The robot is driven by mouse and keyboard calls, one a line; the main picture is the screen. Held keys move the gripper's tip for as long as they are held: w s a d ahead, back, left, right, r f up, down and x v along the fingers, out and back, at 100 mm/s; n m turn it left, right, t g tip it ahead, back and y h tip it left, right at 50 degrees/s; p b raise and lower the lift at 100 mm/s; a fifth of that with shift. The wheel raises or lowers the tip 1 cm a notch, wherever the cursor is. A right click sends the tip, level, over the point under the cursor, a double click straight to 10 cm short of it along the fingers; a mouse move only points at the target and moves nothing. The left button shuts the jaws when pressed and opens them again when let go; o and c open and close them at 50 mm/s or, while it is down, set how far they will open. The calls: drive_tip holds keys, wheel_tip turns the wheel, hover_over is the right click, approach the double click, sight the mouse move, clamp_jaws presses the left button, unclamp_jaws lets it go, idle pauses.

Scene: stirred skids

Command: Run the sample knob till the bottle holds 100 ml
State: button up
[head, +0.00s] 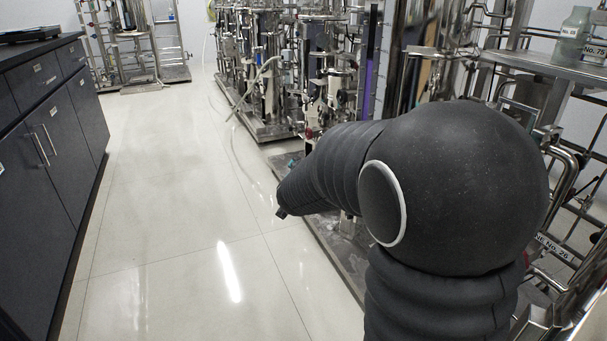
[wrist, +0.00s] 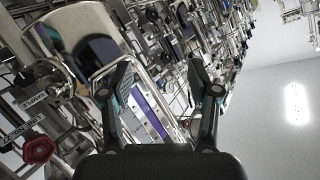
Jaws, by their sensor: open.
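In the wrist view a dark red round knob (wrist: 38,150) is at the lower left on the pipework. Small tilted labels lie near it; one seems to begin with "SAMPLE", but I cannot read it surely. My gripper (wrist: 158,68) is open and empty, with its fingers spread apart, and the knob is off to their left. In the head view a pale greenish bottle (head: 575,35) stands on a metal shelf at the upper right; I cannot tell its liquid level or whether it is the task's bottle. My arm hides part of the skid.
Steel skids with pipes and vessels (head: 265,65) line the back and right. A dark cabinet (head: 50,130) stands along the left. The pale floor (head: 180,200) between them is clear, apart from a thin hose (head: 250,88) near the skid. A bright metal vessel (wrist: 85,35) is at the wrist view's upper left.

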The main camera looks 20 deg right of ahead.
drive_tip(key=shift+s+a+r+n+y, duration=0.15)
drive_tip(key=shift+s+a+n+y, duration=0.15)
drive_tip(key=shift+a, duration=0.15)
drive_tip(key=shift+s+a+r+n+y, duration=0.1)
drive_tip(key=shift+s+a+n+y, duration=0.15)
drive_tip(key=shift+a, duration=0.2)
